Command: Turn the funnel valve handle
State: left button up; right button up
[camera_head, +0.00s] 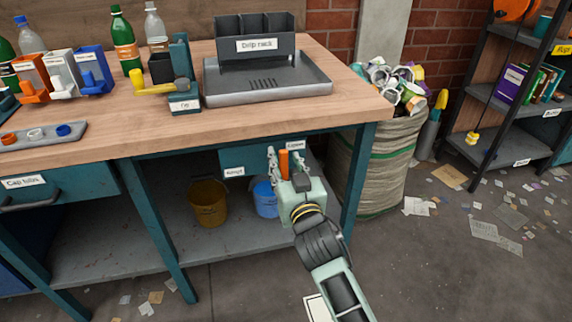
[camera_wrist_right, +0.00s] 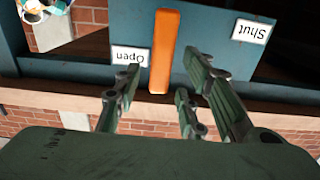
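The orange valve handle (camera_head: 284,164) is a narrow bar on a blue-green panel under the workbench's front edge. It also shows in the right wrist view (camera_wrist_right: 165,45), where it stands near vertical. The Open label (camera_wrist_right: 130,56) is left of it there and the Shut label (camera_wrist_right: 254,31) right. My right gripper (camera_head: 285,156) is open, with its fingers on either side of the handle. In the wrist view, gaps show between the fingers and the handle. My left gripper is not in view. I cannot make out the funnel itself.
The workbench (camera_head: 345,108) carries a drip rack (camera_head: 255,45), bottles, small bins and a yellow-handled device (camera_head: 165,88). A yellow bucket (camera_head: 208,208) and a blue bucket (camera_head: 264,200) stand below. A full sack (camera_head: 378,165) is to the right, before a shelf (camera_head: 490,155). Papers litter the floor.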

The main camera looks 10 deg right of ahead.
grip_shut()
dwell(0.6)
